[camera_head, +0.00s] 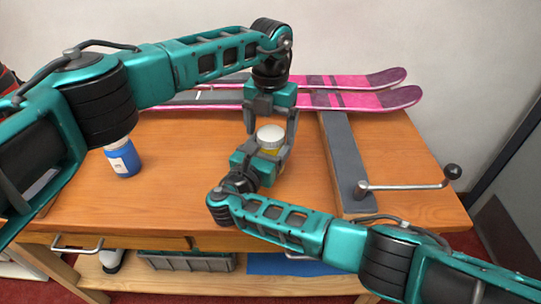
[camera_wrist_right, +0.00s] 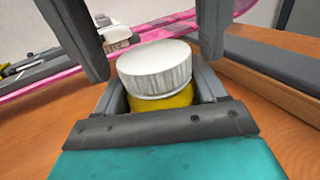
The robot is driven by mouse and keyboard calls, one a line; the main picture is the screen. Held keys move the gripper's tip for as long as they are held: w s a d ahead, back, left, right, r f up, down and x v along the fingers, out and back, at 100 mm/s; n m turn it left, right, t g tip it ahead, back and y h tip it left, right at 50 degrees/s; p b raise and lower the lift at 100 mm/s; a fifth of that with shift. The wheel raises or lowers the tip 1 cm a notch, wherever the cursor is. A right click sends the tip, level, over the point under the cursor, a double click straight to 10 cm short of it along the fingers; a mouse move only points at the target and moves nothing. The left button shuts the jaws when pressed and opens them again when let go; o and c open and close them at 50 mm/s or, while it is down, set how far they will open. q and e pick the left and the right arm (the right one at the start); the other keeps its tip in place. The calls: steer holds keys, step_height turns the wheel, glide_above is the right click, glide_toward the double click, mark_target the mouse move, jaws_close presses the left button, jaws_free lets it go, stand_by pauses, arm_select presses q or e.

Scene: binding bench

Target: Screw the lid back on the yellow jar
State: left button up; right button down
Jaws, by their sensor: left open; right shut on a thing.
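The yellow jar (camera_head: 269,151) stands upright at the middle of the bench, with the white lid (camera_head: 270,135) on its top. In the right wrist view the lid (camera_wrist_right: 155,68) covers the mouth, and a strip of yellow jar (camera_wrist_right: 160,101) shows below it. I cannot tell how tight the lid is. My right gripper (camera_head: 262,160) is shut on the jar body from the near side. My left gripper (camera_head: 271,124) points down from above, open, its fingers apart on either side of the lid; in the wrist view they show clear gaps to it.
A blue jar (camera_head: 123,159) stands at the left, partly behind my left arm. Pink skis (camera_head: 360,99) lie along the back. A grey bar (camera_head: 343,155) and a crank handle (camera_head: 410,186) are at the right. A grey crate (camera_head: 185,262) is on the shelf below.

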arm_select(q)
steer(key=shift+f, duration=0.1)
steer(key=shift+c, duration=0.4)
steer(key=c, duration=1.1)
steer(key=shift+o, duration=0.2)
steer(key=o, duration=1.2)
steer(key=shift+o, duration=0.2)
step_height(320, 180, up, 12)
arm_select(e)
jaws_free()
